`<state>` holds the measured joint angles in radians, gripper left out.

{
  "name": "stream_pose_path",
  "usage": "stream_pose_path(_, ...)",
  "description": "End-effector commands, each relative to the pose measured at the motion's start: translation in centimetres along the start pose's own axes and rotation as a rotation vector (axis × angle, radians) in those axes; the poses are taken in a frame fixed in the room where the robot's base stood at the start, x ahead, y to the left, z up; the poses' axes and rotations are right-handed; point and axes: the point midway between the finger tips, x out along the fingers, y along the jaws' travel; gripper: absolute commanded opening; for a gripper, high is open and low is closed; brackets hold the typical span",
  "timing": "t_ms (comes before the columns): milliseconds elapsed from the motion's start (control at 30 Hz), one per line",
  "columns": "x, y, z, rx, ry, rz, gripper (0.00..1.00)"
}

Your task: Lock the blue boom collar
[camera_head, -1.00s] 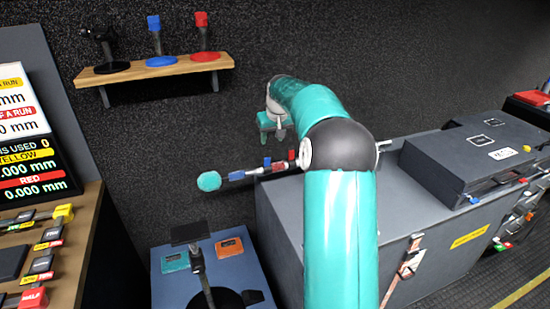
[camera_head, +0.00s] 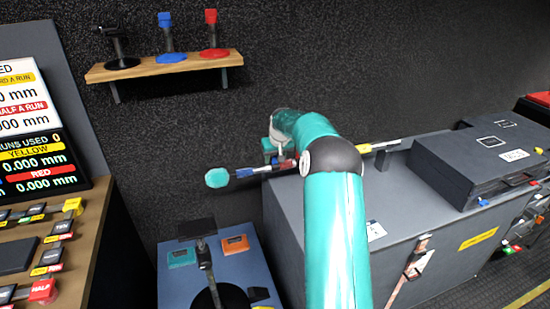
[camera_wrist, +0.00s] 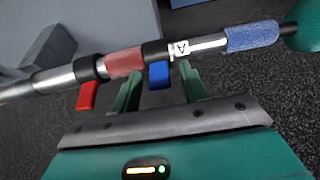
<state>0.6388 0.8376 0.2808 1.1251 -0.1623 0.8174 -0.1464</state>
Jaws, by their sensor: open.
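The boom pole crosses the wrist view, a silver tube (camera_wrist: 207,43) with a white "A" label, a red grip section (camera_wrist: 125,62) and a blue grip section (camera_wrist: 253,36). A black collar with a blue lever (camera_wrist: 159,74) sits next to the red section, its lever sticking out towards my gripper. A second black collar with a red lever (camera_wrist: 87,95) is further left. My gripper (camera_wrist: 160,82) is open, one teal finger on each side of the blue lever, apparently not clamping it. In the head view my gripper (camera_head: 272,150) is at the pole, partly hidden by my arm.
The boom lies along a large grey case (camera_head: 410,215), its teal end (camera_head: 217,178) beyond the left edge. A black case (camera_head: 480,160) sits on the right. A wall shelf (camera_head: 165,67) holds small stands. A blue-topped cabinet (camera_head: 215,265) stands below the boom end.

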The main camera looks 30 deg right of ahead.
Motion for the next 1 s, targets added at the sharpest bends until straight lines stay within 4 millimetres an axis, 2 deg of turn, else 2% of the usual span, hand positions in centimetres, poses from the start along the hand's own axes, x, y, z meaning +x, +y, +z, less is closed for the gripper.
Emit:
stream_pose_path(133, -0.1, 0.0, 0.0, 0.000, 0.000, 0.000, 0.42)
stream_pose_path(300, -0.1, 0.0, 0.0, 0.000, 0.000, 0.000, 0.08)
stream_pose_path(367, -0.1, 0.0, 0.0, 0.000, 0.000, 0.000, 0.00)
stream_pose_path(567, 0.0, 0.0, -0.2, 0.000, -0.016, 0.000, 0.00)
stream_pose_path(1000, 0.3, 0.0, -1.0, -0.001, -0.177, 0.001, 0.00)
